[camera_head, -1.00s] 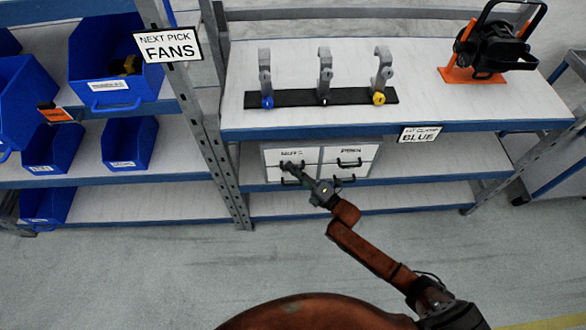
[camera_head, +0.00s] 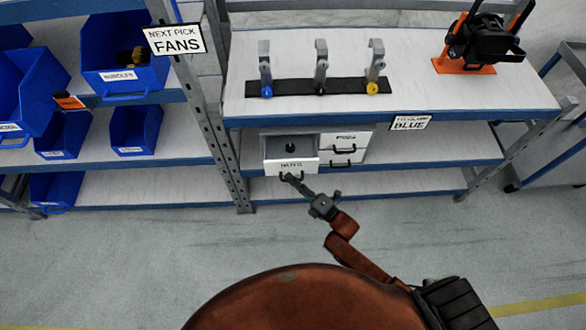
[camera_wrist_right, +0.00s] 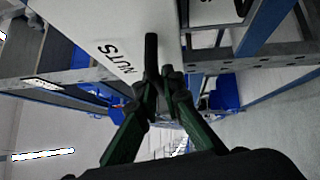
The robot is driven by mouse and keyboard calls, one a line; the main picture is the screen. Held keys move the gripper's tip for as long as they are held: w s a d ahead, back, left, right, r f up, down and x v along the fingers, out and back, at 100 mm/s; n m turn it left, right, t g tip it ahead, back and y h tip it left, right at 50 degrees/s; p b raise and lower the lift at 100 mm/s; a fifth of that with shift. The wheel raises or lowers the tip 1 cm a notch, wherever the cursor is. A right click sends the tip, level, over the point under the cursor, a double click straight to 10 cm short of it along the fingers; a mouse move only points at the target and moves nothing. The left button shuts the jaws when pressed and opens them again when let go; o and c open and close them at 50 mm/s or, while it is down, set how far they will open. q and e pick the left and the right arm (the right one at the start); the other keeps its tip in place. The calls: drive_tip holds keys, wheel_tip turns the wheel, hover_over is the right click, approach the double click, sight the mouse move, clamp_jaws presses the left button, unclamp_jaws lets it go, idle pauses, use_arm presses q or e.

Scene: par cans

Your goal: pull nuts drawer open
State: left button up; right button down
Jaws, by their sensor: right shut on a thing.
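The nuts drawer (camera_head: 291,166), the upper left one of a small white drawer cabinet, is pulled out toward me. Its inside shows grey with a small dark thing in it. My right gripper (camera_head: 290,179) is at the drawer's dark handle, below the NUTS label. In the right wrist view the fingers (camera_wrist_right: 158,82) are shut on the handle (camera_wrist_right: 151,55), with the white drawer front (camera_wrist_right: 95,35) just beyond. My left gripper is not in view.
The drawer cabinet (camera_head: 345,147) stands on the middle shelf, its right drawers closed. Hooks on a black strip (camera_head: 335,86) and an orange stand (camera_head: 463,67) are on the shelf above. Blue bins (camera_head: 136,127) and a metal post (camera_head: 222,140) are to the left.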

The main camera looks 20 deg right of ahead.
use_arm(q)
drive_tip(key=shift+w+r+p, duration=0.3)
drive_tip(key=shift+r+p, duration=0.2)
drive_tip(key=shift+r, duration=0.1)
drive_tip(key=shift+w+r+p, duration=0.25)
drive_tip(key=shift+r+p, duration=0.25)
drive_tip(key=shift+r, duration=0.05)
use_arm(e)
drive_tip(key=s+a, duration=0.1)
drive_tip(key=s, duration=0.5)
drive_tip(key=shift+s+a, duration=0.3)
drive_tip(key=shift+a, duration=0.1)
drive_tip(key=shift+f, duration=0.1)
drive_tip(key=c, duration=2.3)
unclamp_jaws()
drive_tip(key=shift+c, duration=0.2)
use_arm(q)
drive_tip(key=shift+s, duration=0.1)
use_arm(e)
drive_tip(key=v, duration=1.2)
